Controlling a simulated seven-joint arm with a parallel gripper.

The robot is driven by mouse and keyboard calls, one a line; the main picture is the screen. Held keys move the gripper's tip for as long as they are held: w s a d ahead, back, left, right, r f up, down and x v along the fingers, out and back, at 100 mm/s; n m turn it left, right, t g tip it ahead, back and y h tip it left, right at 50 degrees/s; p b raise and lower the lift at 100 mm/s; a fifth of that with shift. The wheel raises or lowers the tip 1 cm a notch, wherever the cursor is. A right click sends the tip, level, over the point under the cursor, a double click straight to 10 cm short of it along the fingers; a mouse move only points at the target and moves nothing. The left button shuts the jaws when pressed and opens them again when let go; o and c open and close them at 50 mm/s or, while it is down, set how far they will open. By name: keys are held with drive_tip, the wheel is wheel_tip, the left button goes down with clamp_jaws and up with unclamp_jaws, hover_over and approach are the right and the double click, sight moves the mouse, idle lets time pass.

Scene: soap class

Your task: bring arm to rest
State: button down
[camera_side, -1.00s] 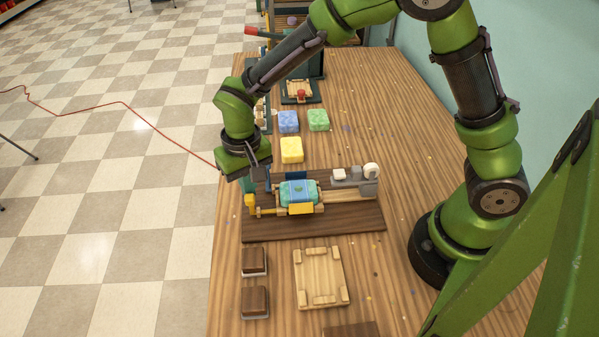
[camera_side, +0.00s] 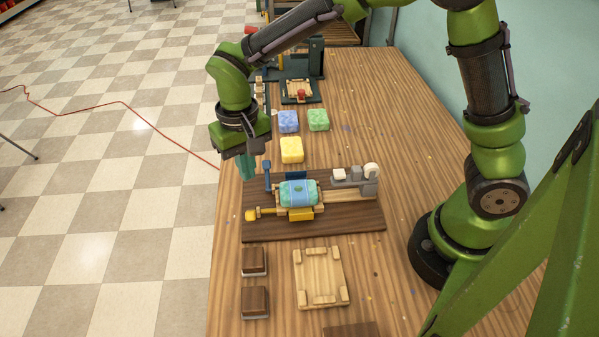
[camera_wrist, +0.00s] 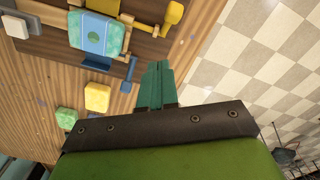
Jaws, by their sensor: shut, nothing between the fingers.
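My gripper (camera_side: 246,167) is shut and empty in the side view. It hangs above the left edge of the wooden table (camera_side: 390,110), behind the dark wooden board (camera_side: 335,222). In the wrist view the two teal fingers (camera_wrist: 156,85) lie together with nothing between them. On the board, a green soap bar with a blue wrapper band (camera_side: 298,193) sits in a wooden fixture. A yellow-ended handle (camera_side: 252,214) and a blue upright lever (camera_side: 267,175) stand at the fixture's left. The gripper is apart from all of them.
Yellow (camera_side: 292,150), blue (camera_side: 288,121) and green (camera_side: 318,120) soap bars lie behind the board. Two brown-topped blocks (camera_side: 254,260) and a light wooden tray (camera_side: 320,277) lie in front. A dark stand with a red knob (camera_side: 301,91) is farther back.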

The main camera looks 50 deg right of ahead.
drive_tip(key=shift+r, duration=0.3)
drive_tip(key=s+d+r+m+t+y, duration=0.1)
drive_tip(key=s+d+r+t+y, duration=0.1)
drive_tip(key=s+d+r+t, duration=0.5)
drive_tip(key=s+d+r, duration=0.5)
drive_tip(key=s+d, duration=0.1)
drive_tip(key=s, duration=0.1)
drive_tip(key=shift+s+r, duration=0.25)
drive_tip(key=shift+r, duration=0.15)
